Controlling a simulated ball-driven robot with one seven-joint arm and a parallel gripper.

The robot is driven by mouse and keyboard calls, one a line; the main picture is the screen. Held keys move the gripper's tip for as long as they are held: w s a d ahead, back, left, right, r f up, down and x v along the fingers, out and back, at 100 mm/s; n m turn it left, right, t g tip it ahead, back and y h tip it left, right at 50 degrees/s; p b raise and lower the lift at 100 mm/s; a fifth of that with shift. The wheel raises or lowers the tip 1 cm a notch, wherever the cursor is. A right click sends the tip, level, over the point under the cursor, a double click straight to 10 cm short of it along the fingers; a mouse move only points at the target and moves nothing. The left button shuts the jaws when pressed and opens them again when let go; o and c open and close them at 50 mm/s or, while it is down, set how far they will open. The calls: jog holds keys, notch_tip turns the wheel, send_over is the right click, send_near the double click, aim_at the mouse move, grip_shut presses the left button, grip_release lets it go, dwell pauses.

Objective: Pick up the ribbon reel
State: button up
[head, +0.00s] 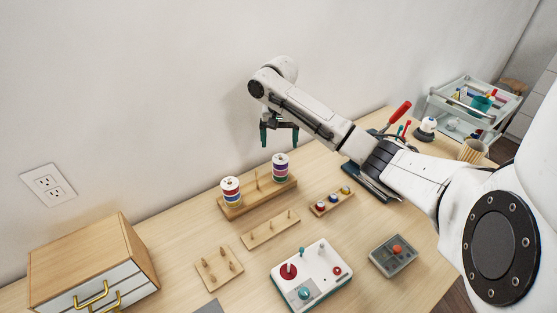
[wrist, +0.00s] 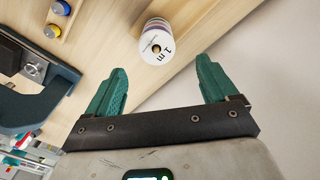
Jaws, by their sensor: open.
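Two ribbon reels stand upright on a wooden peg rack. The left reel (head: 231,190) has white, red and blue bands. The right reel (head: 280,167) has white, green and purple bands. My gripper (head: 279,140) is open and empty, above and close to the right reel in the head view. In the wrist view a reel (wrist: 157,46) with a white top marked "1 m" lies beyond the fingertips, nearer the left finger. My open gripper (wrist: 164,75) is not around it. The other reel does not show in the wrist view.
The rack (head: 257,197) has a bare peg between the reels. In front are a smaller peg board (head: 270,230), a square peg board (head: 219,268), a small spool rack (head: 331,202), a white control box (head: 312,275) and a grey box (head: 393,256). A wooden drawer cabinet (head: 85,255) stands left. The wall is close behind.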

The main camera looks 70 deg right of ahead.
aim_at(281, 157)
jog(key=shift+f, duration=0.85)
jog(key=shift+s+a+f+p, duration=0.1)
jog(key=shift+s+f+p, duration=0.05)
jog(key=shift+f, duration=1.2)
jog(key=shift+s+a+f+p, duration=0.1)
jog(key=shift+s+f+p, duration=0.05)
jog(key=shift+f, duration=1.2)
jog(key=c, duration=1.1)
jog(key=shift+r, duration=0.2)
